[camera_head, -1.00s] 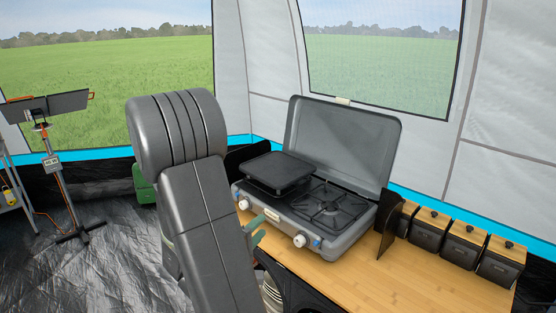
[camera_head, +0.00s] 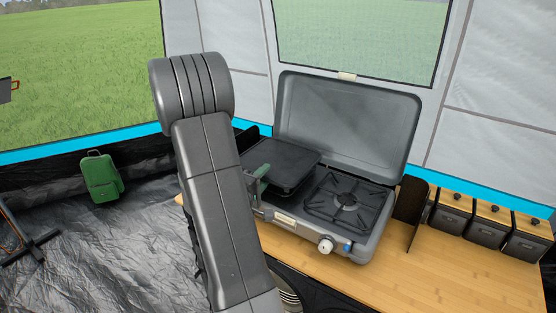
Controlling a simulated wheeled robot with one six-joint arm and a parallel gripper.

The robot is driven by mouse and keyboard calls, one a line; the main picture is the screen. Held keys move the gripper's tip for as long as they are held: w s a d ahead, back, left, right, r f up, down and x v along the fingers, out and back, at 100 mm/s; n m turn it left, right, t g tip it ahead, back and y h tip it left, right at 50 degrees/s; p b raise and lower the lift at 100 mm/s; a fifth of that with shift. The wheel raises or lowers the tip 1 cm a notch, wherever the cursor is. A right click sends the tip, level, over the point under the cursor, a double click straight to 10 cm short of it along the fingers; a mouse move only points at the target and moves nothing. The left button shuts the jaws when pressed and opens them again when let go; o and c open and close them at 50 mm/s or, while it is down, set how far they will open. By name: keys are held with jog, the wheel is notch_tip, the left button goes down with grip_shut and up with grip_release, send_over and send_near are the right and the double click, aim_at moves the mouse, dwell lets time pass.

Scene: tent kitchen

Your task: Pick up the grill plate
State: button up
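The black, flat grill plate (camera_head: 288,158) sits on the left burner of the grey camping stove (camera_head: 372,243), whose lid stands open. The green-grey fingers of my gripper (camera_head: 261,175) show at the plate's left front edge, partly hidden behind my arm. I cannot tell whether they touch the plate, or whether they are open or shut. My arm also hides the stove's left front corner.
The stove stands on a wooden counter (camera_head: 440,275). To its right are a dark upright divider (camera_head: 409,208) and several black canisters with wooden lids (camera_head: 453,211). The right burner grate (camera_head: 344,200) is bare. A green bag (camera_head: 101,178) stands on the floor at left.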

aim_at(271, 169)
jog(key=x, duration=0.4)
jog(key=shift+w+d+f+p, duration=0.1)
jog(key=shift+w+d+p, duration=0.1)
jog(key=shift+p, duration=0.1)
jog(key=shift+c, duration=0.5)
grip_shut()
jog(key=shift+s, duration=0.1)
jog(key=shift+f, duration=0.2)
dwell(0.3)
